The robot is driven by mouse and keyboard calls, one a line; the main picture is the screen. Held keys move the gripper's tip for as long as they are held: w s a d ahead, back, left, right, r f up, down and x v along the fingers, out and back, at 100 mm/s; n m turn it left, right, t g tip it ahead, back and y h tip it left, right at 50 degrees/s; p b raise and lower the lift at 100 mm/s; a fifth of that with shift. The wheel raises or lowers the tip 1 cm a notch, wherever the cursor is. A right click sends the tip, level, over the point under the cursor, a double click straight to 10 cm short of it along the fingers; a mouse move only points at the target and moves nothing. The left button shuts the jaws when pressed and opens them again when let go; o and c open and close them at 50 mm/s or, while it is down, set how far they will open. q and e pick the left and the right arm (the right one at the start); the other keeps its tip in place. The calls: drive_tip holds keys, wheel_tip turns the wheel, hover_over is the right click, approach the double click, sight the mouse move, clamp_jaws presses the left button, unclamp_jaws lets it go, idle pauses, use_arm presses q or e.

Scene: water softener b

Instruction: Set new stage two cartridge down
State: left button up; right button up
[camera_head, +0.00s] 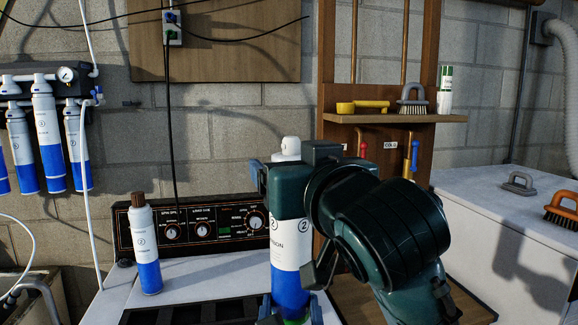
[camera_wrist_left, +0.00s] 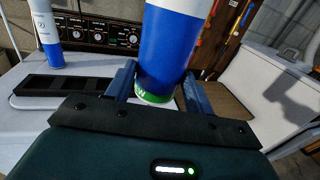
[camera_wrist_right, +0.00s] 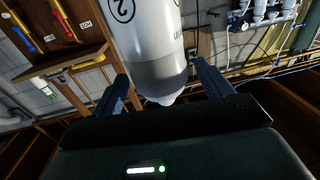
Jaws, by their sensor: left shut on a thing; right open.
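A large white and blue cartridge (camera_head: 290,285) marked "2" is upright in front of the control panel. Its white nozzle (camera_head: 291,146) points up, and its green-banded lower end shows in the left wrist view (camera_wrist_left: 155,98). My left gripper (camera_head: 291,311) is shut on it low down, with a finger on each side. My right gripper (camera_head: 288,172) is in front of its upper part, open; in the right wrist view the nozzle end (camera_wrist_right: 165,99) lies between the spread fingers. My right arm hides part of the cartridge. Contact below its base cannot be seen.
A smaller white and blue bottle with a brown cap (camera_head: 146,248) stands on the white top (camera_head: 115,300). A dark slotted strip (camera_head: 190,312) lies there too. A filter rack (camera_head: 50,88) hangs at left. A shelf (camera_head: 395,118) is behind, and a white chest (camera_head: 520,225) stands at right.

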use_arm(q)
drive_tip(key=shift+r, duration=0.1)
use_arm(e)
drive_tip(key=shift+x, duration=1.4)
drive_tip(key=c, duration=1.2)
use_arm(q)
drive_tip(key=o, duration=1.1)
use_arm(e)
drive_tip(key=shift+c, duration=0.3)
use_arm(q)
drive_tip(key=shift+s, duration=0.1)
